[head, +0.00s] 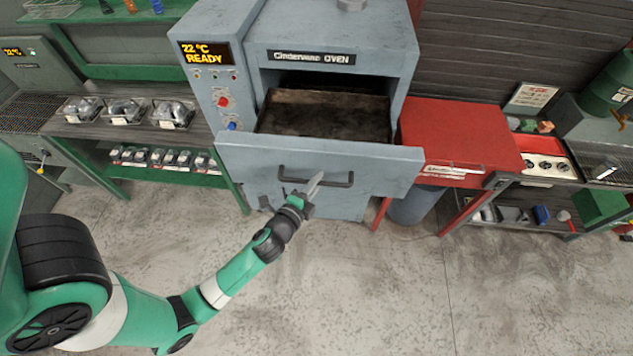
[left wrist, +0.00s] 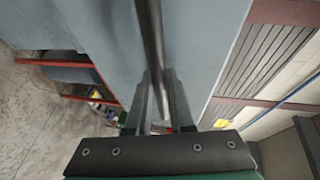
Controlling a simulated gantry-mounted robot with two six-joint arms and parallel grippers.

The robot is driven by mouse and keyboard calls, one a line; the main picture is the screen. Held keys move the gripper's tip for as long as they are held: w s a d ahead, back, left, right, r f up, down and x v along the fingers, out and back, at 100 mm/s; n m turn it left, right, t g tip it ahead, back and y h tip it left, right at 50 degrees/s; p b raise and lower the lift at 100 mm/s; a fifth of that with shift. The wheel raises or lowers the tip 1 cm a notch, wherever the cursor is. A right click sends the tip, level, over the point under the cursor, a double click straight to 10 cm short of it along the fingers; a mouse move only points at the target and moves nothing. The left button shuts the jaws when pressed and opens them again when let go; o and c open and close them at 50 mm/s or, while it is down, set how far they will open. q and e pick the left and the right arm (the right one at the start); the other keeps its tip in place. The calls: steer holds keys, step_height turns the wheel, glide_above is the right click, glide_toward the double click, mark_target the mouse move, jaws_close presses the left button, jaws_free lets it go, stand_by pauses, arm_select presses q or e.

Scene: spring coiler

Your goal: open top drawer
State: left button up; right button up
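The grey oven's top drawer (head: 240,152) stands pulled out in the head view, with its dark, empty-looking inside (head: 325,115) showing. A dark bar handle (head: 342,183) runs across its front. My left gripper (head: 314,184) is at the middle of this handle. In the left wrist view, the handle (left wrist: 150,30) runs down between the two fingers (left wrist: 159,95), which lie close along both sides of it, and they look shut on it. My right gripper is in neither view.
The oven's panel (head: 205,55) reads 22 °C READY. A red cabinet (head: 460,135) stands close at the drawer's right, with a grey bin (head: 412,205) below. A bench with clear boxes (head: 125,110) is at the left. The floor in front is clear.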

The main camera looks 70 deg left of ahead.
arm_select(q)
steer(key=o, duration=0.4)
steer(key=b+v, duration=0.3)
steer(key=v, duration=0.8)
steer(key=shift+s+d, duration=0.15)
steer(key=shift+s, duration=0.1)
